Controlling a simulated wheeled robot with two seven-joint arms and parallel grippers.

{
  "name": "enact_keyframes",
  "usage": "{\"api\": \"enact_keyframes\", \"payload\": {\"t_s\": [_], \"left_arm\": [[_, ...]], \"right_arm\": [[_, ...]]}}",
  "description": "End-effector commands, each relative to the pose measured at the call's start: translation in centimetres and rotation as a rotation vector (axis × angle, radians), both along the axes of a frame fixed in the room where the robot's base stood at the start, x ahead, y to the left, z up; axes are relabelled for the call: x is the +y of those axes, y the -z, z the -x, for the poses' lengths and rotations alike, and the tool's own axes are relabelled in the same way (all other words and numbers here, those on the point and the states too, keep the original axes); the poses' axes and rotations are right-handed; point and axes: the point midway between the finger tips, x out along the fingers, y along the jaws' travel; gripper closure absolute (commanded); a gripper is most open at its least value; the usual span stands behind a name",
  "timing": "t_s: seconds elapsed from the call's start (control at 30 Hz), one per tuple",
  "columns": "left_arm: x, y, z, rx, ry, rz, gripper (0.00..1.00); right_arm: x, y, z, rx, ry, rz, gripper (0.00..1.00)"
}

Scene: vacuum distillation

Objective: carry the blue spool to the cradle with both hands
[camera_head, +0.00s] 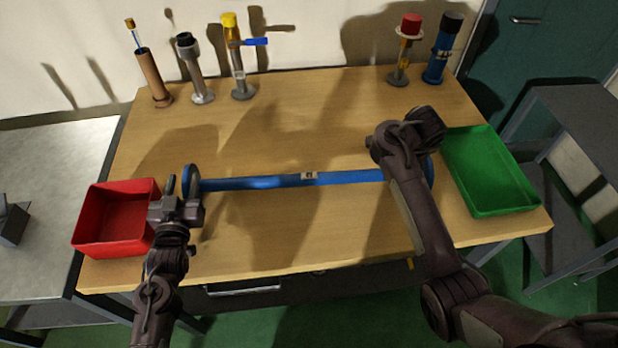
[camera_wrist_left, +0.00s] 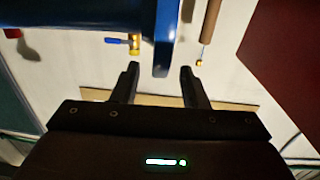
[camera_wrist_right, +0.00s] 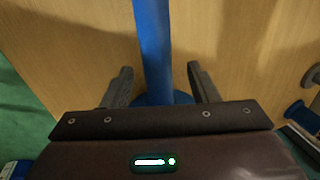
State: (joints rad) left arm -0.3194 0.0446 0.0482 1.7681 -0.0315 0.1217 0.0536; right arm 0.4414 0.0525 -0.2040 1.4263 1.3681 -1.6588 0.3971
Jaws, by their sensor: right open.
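The blue spool (camera_head: 255,183) is a long blue bar with a round flange at each end and a small pale label near its middle. It lies left to right across the wooden table. My left gripper (camera_head: 181,199) is open at the left flange; in the left wrist view the flange edge (camera_wrist_left: 164,42) shows between and just beyond the spread fingers. My right gripper (camera_head: 432,128) is open above the right flange. In the right wrist view the bar (camera_wrist_right: 153,45) runs down between the spread fingers. My right arm hides part of the right end. I cannot identify a cradle.
A red bin (camera_head: 117,240) stands left of my left gripper, close to it. A green tray (camera_head: 490,180) is at the right edge. Several upright cylinders, including a brown tube (camera_head: 153,80) and a blue one (camera_head: 438,62), line the back edge. The table middle (camera_head: 300,130) is clear.

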Motion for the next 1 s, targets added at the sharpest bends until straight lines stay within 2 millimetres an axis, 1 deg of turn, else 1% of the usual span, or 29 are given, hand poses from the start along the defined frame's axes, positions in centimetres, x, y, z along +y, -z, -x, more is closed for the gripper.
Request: {"api": "enact_keyframes", "payload": {"t_s": [0.03, 0.1, 0.3, 0.43, 0.73, 1.0], "left_arm": [[0.0, -0.1, -0.7, -0.002, 0.000, 0.000, 0.60], [0.0, -0.1, -1.4, -0.002, 0.000, 0.000, 0.60], [0.0, 0.0, -2.9, -0.001, 0.000, 0.000, 0.60], [0.0, 0.0, -3.3, 0.000, 0.000, 0.000, 0.60], [0.0, 0.0, -3.4, 0.000, 0.000, 0.000, 0.60], [0.0, 0.0, -3.4, 0.000, 0.000, 0.000, 0.95]], "right_arm": [[0.3, 0.8, 0.0, 0.007, 0.000, -0.007, 0.46], [0.2, 1.5, -0.1, 0.007, 0.000, -0.006, 0.46], [0.1, 3.0, -0.6, 0.006, -0.001, -0.002, 0.46], [0.1, 3.4, -0.7, 0.006, -0.001, -0.001, 0.46], [0.0, 3.5, -0.7, 0.005, -0.002, 0.001, 0.46], [0.0, 3.5, -0.7, 0.004, -0.002, 0.001, 0.81]]}}
